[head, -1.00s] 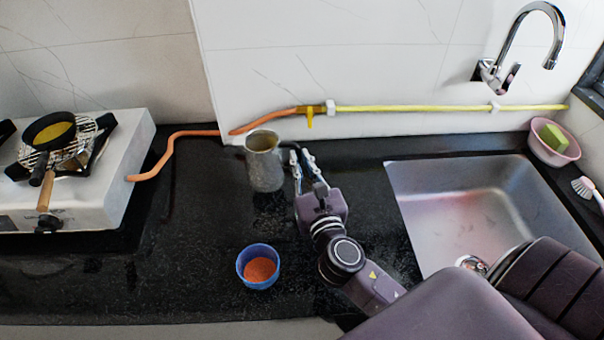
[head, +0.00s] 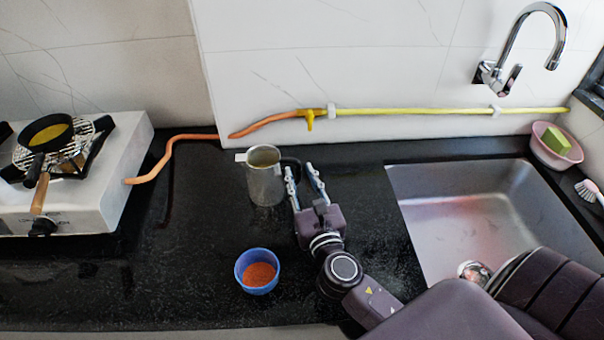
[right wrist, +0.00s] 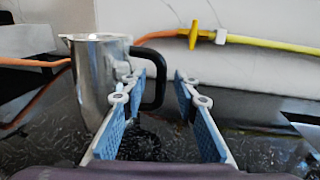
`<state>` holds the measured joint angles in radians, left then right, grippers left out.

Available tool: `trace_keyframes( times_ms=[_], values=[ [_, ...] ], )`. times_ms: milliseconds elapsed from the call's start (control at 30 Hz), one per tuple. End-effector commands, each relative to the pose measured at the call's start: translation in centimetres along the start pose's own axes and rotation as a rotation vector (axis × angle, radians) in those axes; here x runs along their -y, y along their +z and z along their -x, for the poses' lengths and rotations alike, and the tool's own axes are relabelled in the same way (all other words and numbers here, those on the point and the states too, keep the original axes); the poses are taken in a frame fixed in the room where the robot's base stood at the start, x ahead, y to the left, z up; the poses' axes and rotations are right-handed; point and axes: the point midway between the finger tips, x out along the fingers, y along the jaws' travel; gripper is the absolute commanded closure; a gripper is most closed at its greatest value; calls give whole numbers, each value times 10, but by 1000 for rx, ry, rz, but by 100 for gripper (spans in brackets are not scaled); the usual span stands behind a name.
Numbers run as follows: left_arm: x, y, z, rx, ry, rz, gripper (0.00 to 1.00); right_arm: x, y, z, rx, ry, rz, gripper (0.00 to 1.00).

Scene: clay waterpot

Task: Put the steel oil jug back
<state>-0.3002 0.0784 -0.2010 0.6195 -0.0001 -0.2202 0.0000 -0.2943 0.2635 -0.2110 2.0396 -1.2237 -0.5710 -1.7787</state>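The steel oil jug (head: 264,183) stands upright on the black counter, left of my right gripper. Its black handle (head: 291,163) points right. My right gripper (head: 304,172) is open beside the jug, its fingers spread and pointing to the back wall. In the right wrist view the jug (right wrist: 93,80) is at the left, partly behind the left finger. The handle (right wrist: 159,82) shows in the gap between the two fingers (right wrist: 158,88), ahead of them; I cannot tell whether a finger touches it. My left gripper is not in view.
A blue bowl with orange contents (head: 257,271) stands near the counter's front. A gas stove (head: 95,190) with a pan (head: 48,134) is at left. An orange hose (head: 163,150) runs behind. The sink (head: 490,205) is at right.

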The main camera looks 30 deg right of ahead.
Motion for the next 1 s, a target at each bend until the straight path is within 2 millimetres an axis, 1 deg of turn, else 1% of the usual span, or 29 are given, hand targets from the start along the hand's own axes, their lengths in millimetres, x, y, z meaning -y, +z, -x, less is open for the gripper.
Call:
trace_keyframes(
  times_ms=[133, 200, 267, 367, 600, 700, 833, 1000],
  values=[
    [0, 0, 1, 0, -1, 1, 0, 0, 2, 0, 0, 0, 0, 72],
    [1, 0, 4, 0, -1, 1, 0, 0, 6, 0, 1, 0, -1, 72],
    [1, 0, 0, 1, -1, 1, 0, 0, 2, 7, -1, 0, -1, 72],
    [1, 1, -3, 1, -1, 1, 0, 0, 1, 23, -2, 1, -1, 72],
    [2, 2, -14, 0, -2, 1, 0, 0, 0, 74, -3, 0, -1, 72],
    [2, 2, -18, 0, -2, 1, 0, 0, 1, 91, -3, -1, -1, 72],
    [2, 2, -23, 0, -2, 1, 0, 0, 1, 108, -3, 0, -1, 72],
    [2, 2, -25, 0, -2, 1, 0, -1, 3, 118, 0, 1, -1, 72]
  ],
)
